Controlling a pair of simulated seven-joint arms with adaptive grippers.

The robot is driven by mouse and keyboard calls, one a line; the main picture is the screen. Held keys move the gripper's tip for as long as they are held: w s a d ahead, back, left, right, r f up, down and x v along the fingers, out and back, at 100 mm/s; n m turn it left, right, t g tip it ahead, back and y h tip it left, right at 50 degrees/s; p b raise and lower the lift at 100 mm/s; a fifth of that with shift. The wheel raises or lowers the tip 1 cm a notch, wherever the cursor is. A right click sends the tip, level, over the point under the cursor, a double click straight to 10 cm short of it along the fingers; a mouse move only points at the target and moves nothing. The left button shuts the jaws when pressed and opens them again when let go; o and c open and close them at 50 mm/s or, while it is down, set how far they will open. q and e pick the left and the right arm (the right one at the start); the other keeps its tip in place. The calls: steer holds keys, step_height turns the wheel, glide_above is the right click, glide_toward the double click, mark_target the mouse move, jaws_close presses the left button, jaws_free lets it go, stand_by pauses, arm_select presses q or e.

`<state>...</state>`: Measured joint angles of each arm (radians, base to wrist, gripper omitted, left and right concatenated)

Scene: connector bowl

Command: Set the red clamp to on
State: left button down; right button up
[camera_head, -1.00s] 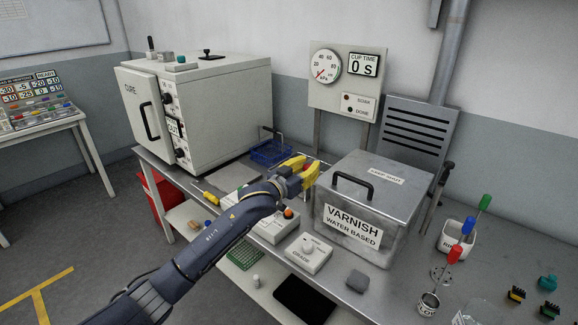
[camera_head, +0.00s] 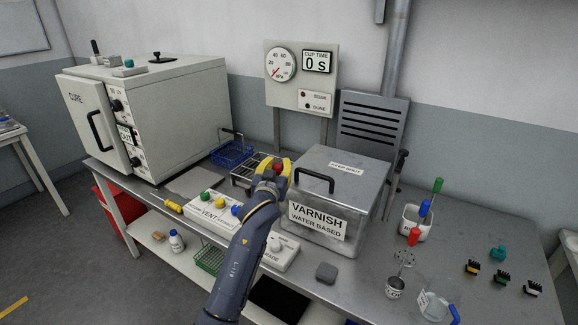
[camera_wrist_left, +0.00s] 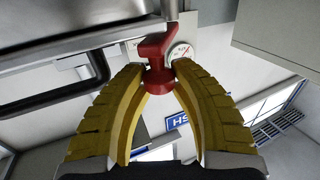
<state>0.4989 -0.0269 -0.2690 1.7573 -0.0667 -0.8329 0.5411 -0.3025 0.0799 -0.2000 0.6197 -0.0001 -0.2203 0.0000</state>
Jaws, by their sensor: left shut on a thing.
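The red clamp (camera_wrist_left: 157,50) sits at the edge of a metal part in the left wrist view, with a bent upper arm and a round knob below. In the head view it shows as a small red patch (camera_head: 279,167) beside the left wall of the varnish tank (camera_head: 345,190). My left gripper (camera_head: 276,166), with yellow fingers, is shut on the clamp's lower knob. Its fingertips (camera_wrist_left: 158,72) lie on both sides of the knob in the wrist view. The fingers hide part of the clamp in the head view. My right gripper is not in view.
The tank's black lid handle (camera_head: 315,180) is close right of the gripper. The VENT box (camera_head: 212,217) with coloured knobs and a white dial box (camera_head: 282,252) stand in front. A wire rack (camera_head: 245,175) and blue basket (camera_head: 231,153) lie behind left. The cure oven (camera_head: 170,115) stands left.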

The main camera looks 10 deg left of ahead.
arm_select(q)
steer(key=shift+d+y, duration=0.1)
steer(key=shift+y, duration=0.2)
steer(key=c, duration=1.1)
jaws_free()
steer(key=shift+o, duration=0.2)
